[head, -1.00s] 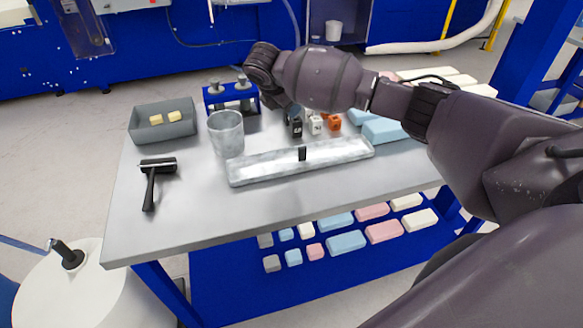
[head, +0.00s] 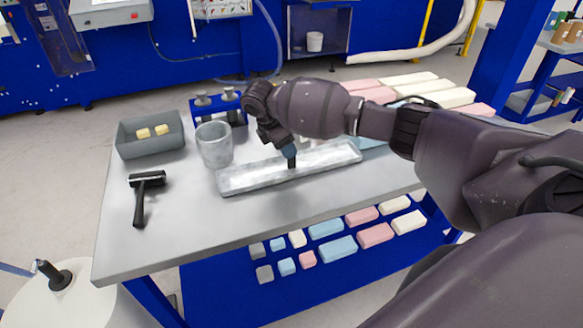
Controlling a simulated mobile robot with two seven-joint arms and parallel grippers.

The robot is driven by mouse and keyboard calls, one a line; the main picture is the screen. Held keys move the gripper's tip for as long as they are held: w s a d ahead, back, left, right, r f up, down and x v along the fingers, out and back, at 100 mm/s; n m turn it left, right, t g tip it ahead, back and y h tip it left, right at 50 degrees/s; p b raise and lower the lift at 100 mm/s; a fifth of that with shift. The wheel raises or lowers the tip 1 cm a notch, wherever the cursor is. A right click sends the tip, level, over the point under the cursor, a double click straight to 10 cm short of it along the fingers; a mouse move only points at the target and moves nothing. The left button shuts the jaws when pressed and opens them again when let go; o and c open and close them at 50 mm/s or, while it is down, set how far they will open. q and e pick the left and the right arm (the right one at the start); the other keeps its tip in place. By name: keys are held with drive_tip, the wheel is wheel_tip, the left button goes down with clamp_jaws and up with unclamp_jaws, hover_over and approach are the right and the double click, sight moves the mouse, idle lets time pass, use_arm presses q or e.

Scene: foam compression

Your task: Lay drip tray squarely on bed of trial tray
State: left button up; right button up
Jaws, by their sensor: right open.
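A long, shallow, mottled grey tray (head: 240,179) lies lengthwise near the middle of the table, slightly angled. A small black upright grip (head: 292,165) stands at its middle. Only this one long tray shows clearly, and I cannot tell whether it is the drip tray or the trial tray. My right gripper (head: 291,157) points down right at the black grip and is open. Its fingers are small and partly hidden, so I cannot tell whether they touch the grip. My left gripper is not in view.
A grey cup (head: 214,146) stands close behind the tray's left end. A grey bin (head: 150,142) with yellow pieces, a black roller (head: 146,180) and a blue stand (head: 218,108) are on the left. Foam blocks (head: 400,85) lie behind my right arm. The table front (head: 220,220) is clear.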

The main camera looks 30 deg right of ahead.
sight(291, 167)
drive_tip(key=x, duration=0.5)
drive_tip(key=shift+s+a+f, duration=0.15)
drive_tip(key=shift+s+a, duration=0.05)
drive_tip(key=shift+a, duration=0.05)
clamp_jaws()
